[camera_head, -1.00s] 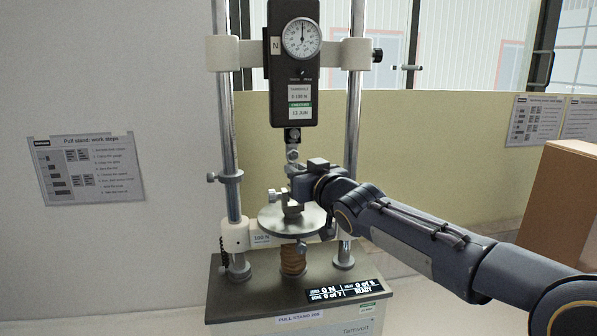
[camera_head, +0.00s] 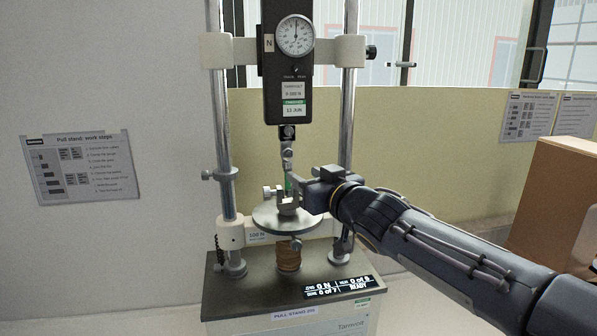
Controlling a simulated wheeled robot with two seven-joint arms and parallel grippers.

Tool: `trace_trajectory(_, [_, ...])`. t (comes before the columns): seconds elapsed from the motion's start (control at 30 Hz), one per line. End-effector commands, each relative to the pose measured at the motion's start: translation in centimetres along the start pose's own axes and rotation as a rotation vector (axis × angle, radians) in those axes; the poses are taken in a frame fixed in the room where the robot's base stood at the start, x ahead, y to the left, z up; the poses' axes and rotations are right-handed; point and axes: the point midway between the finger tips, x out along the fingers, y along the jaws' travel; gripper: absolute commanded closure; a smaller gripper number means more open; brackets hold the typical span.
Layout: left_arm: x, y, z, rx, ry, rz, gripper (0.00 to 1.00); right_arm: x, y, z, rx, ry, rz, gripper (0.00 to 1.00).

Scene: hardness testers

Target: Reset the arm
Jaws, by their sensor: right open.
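My right gripper (camera_head: 297,193) comes in from the right, at the pull stand's small clamp (camera_head: 287,203). It is open, and its fingertips are close to the clamp; I cannot tell whether they touch. The clamp sits on a round metal plate (camera_head: 268,219). A thin green piece (camera_head: 288,184) shows upright between the clamp and the hanging hook parts (camera_head: 287,151), partly hidden by the gripper. Above hangs the dark force gauge (camera_head: 289,90) with its round dial (camera_head: 295,35). My left gripper is not in view.
Two upright metal columns (camera_head: 224,130) flank the gauge. A brown box (camera_head: 560,205) stands at the right. A work-steps sheet (camera_head: 83,169) is on the left wall.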

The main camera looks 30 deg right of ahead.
Motion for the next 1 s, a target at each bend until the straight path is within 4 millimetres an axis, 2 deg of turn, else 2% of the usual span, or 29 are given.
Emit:
trace_trajectory(0.1, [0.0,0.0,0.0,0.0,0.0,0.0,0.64,-1.1,0.0,0.0,0.0,0.001,-0.001,0.57])
trace_trajectory(0.3, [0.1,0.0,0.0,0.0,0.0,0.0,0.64,-1.6,0.1,0.3,0.005,-0.006,0.004,0.57])
trace_trajectory(0.37, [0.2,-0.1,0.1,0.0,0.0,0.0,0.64,-2.0,0.3,0.9,0.013,-0.023,0.019,0.57])
trace_trajectory(0.43, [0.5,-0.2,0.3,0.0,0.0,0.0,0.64,-3.2,0.7,2.7,0.036,-0.073,0.054,0.57])
trace_trajectory(0.57, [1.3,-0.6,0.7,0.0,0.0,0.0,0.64,-7.2,1.1,8.7,0.107,-0.245,0.133,0.57])
trace_trajectory(0.67, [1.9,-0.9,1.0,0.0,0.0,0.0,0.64,-11.2,0.4,14.2,0.171,-0.416,0.161,0.57])
trace_trajectory(0.8, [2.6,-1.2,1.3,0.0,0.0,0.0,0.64,-16.9,-2.3,21.4,0.252,-0.65,0.136,0.57])
trace_trajectory(0.9, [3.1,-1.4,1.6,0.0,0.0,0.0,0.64,-20.8,-4.9,25.7,0.306,-0.801,0.08,0.57])
trace_trajectory(1.0, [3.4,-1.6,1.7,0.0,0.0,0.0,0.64,-24.2,-7.5,28.8,0.351,-0.921,0.01,0.57])
